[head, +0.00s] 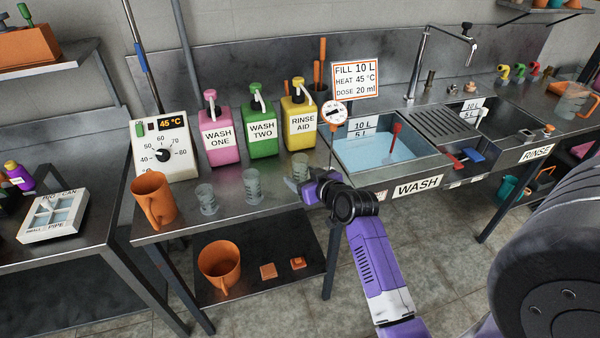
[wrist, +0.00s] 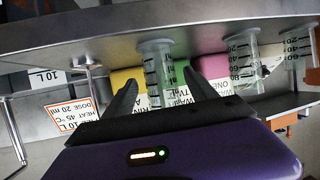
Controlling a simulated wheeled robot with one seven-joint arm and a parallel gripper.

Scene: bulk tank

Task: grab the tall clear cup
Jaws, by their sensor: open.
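Three clear cups with marked scales stand in a row on the steel counter: a left one (head: 206,199), a middle one (head: 252,186) and a right one (head: 300,167). My gripper (head: 295,185) is open and empty, low over the counter's front edge beside the right cup. In the wrist view, which is upside down, one clear cup (wrist: 158,68) shows upright beyond and between the two open fingers. A second cup (wrist: 243,60) and part of a third (wrist: 316,45) stand further right.
Pink (head: 217,135), green (head: 261,130) and yellow (head: 299,120) pump bottles stand behind the cups. An orange jug (head: 152,199) stands at the counter's left end. A water-filled wash basin (head: 375,152) lies right of my gripper. A clear jug (head: 574,100) stands far right.

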